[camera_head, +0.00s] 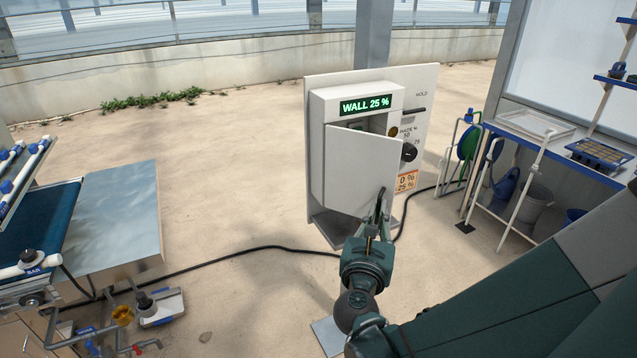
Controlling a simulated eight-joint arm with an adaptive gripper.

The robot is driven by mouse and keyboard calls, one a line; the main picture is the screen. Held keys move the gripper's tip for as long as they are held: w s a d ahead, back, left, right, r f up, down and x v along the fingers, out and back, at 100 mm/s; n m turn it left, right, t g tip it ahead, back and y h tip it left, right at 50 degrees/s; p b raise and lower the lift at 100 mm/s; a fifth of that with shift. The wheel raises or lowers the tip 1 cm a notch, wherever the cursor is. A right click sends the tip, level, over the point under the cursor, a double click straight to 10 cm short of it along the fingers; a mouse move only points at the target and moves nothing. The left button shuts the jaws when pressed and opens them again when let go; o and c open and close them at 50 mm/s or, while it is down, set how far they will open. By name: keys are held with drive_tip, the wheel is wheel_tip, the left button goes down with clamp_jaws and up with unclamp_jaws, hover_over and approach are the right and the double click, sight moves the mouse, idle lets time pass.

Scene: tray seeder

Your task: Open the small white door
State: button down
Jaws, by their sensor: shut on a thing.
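The small white door (358,168) is on the front of a white control box (322,105) in the middle of the view. The door stands partly open, swung out from the box, with a dark gap along its top and part of the inside showing. My gripper (381,194) is at the door's lower right edge, shut on the door there. The fingertips are small and partly hidden, so the exact grip is hard to see. A green display above the door reads "WALL 25 %".
A black knob (409,152) and an orange label (406,181) are on the panel right of the door. A black cable (250,249) crosses the floor. A shelf with buckets (535,203) stands at right, a blue conveyor (45,235) at left.

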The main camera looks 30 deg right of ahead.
drive_tip(key=w+a+m+g+h+b, duration=0.2)
drive_tip(key=a+m+g+h+b, duration=0.1)
drive_tip(key=a, duration=1.3)
drive_tip(key=m+g+h, duration=0.1)
drive_tip(key=g, duration=0.1)
drive_tip(key=shift+w+a+g, duration=0.15)
drive_tip(key=shift+a+g, duration=0.15)
drive_tip(key=shift+a, duration=0.05)
idle(0.6)
drive_tip(key=c, duration=2.6)
unclamp_jaws()
drive_tip(key=shift+w+d, duration=0.1)
drive_tip(key=shift+o, duration=0.2)
drive_tip(key=shift+s, duration=0.2)
